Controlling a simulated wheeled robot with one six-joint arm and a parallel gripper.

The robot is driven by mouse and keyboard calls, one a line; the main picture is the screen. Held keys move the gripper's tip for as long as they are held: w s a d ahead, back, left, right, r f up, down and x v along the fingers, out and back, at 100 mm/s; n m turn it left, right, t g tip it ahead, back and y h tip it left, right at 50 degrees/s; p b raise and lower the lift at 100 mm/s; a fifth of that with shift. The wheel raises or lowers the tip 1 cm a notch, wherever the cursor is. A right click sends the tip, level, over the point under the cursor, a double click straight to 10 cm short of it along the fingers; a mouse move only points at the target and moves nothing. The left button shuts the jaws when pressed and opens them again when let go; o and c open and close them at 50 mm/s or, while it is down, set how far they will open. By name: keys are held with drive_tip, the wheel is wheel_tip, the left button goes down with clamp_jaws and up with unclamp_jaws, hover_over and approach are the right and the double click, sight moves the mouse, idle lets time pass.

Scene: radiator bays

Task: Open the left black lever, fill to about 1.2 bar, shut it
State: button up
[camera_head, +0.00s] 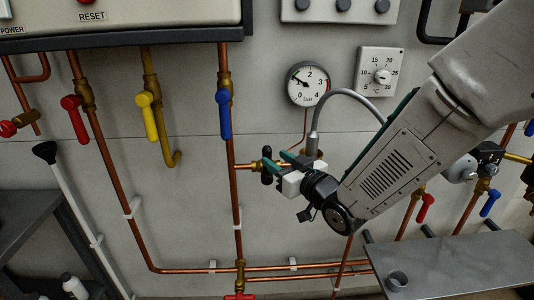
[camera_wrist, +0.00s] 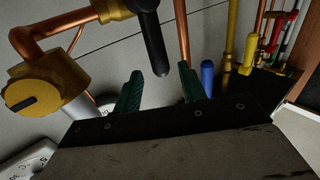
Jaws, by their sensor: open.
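The left black lever (camera_head: 267,172) stands upright across a short horizontal copper and brass line below the gauge. In the wrist view the black lever (camera_wrist: 153,50) hangs from its brass body, its tip showing between my green fingers. My gripper (camera_head: 281,160) is open, with its fingers pointing at the lever from the right; the wrist view shows the open gripper (camera_wrist: 158,80) with a gap around the lever's end. Contact cannot be told. The pressure gauge (camera_head: 308,85) has its needle toward the upper left, near 1 bar; the exact reading is too small to tell.
A blue lever (camera_head: 224,115) on the vertical copper pipe is left of my gripper. Yellow (camera_head: 150,118) and red (camera_head: 75,118) levers hang further left. A grey hose (camera_head: 350,93) arches over my wrist. A metal shelf (camera_head: 460,265) stands at lower right.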

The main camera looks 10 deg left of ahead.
sight(269, 155)
drive_tip(key=x, duration=0.5)
clamp_jaws()
drive_tip(key=shift+a, duration=0.1)
